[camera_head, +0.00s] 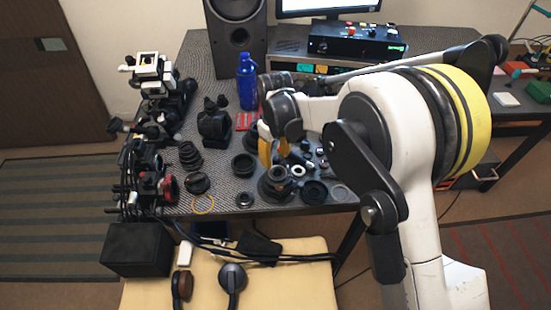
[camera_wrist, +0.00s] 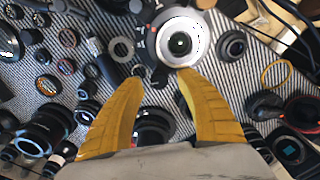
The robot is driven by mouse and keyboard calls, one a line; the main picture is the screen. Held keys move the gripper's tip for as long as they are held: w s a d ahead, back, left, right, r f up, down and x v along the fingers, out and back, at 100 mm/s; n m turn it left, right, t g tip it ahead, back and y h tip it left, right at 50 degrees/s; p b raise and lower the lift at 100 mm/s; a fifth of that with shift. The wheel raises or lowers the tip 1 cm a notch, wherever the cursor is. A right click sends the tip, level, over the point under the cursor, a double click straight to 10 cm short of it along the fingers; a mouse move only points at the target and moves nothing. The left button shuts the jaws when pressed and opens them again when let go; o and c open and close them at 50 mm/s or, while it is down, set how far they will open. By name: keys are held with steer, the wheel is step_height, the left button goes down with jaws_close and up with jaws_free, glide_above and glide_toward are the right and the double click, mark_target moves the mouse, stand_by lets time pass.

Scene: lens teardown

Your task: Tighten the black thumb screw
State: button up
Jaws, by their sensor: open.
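My gripper (camera_wrist: 160,82) is open, with its two yellow fingers spread apart and pointing at the table. It also shows in the head view (camera_head: 272,147), above the lens parts. Just beyond the fingertips in the wrist view is a round lens part with a bright silver ring (camera_wrist: 198,40) and a dark centre. In the head view a dark lens assembly (camera_head: 275,187) stands below the fingers. Small dark pieces lie at the ring's lower left edge, between the fingertips. I cannot tell for certain which one is the black thumb screw. Nothing is seen held.
Loose rings and lens barrels crowd the patterned table (camera_head: 325,200) around the gripper. A blue bottle (camera_head: 246,82) and a speaker (camera_head: 238,40) stand behind. Camera gear (camera_head: 150,75) fills the left side. A padded cream seat (camera_head: 300,290) is in front.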

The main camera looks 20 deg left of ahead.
jaws_close()
steer(key=shift+m, duration=0.3)
steer(key=m+p, duration=0.1)
steer(key=m, duration=0.2)
steer(key=shift+w+d+m, duration=0.1)
steer(key=shift+m, duration=1.9)
